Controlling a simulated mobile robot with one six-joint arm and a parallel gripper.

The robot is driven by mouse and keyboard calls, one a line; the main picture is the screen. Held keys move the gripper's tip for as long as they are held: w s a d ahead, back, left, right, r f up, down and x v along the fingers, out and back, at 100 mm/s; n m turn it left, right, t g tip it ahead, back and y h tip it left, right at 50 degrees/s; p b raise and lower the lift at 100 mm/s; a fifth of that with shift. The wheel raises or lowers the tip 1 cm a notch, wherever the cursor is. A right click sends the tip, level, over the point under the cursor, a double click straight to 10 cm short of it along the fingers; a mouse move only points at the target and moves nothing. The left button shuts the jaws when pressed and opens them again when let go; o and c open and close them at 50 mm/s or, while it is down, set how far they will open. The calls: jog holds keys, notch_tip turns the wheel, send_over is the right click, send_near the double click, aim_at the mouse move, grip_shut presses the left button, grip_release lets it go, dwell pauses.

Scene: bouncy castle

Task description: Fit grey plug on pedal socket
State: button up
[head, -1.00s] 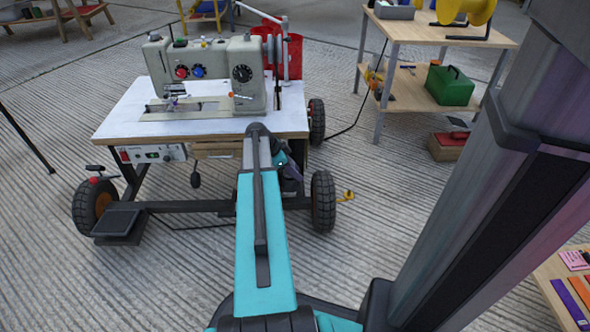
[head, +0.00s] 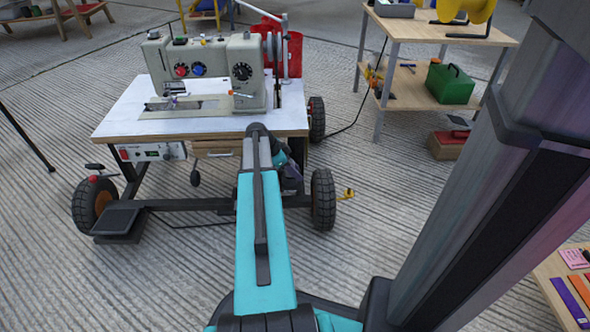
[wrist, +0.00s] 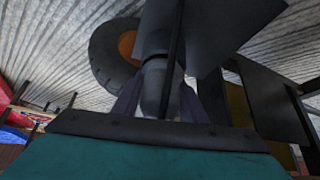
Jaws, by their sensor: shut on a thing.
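In the wrist view the two purple-grey fingers of my gripper (wrist: 158,104) are closed around a grey cylindrical piece, which looks like the grey plug (wrist: 154,84). A dark cable or rod runs up in front of it. In the head view my gripper is under the right side of the sewing table, mostly hidden behind my teal arm, so the plug does not show there. The black foot pedal (head: 119,222) sits low at the table's left front. I cannot make out the pedal socket for certain in either view.
The sewing table (head: 115,125) carries a grey sewing machine (head: 215,70) and stands on wheels. The right front wheel (head: 323,200) is close beside my wrist. A dark plate (wrist: 225,25) hangs near the plug. A wooden shelf with a green box (head: 450,85) stands right.

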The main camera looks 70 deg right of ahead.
jog(key=shift+f, duration=0.2)
jog(key=o, duration=1.2)
jog(key=shift+p+v, duration=2.6)
jog(key=shift+v, duration=4.3)
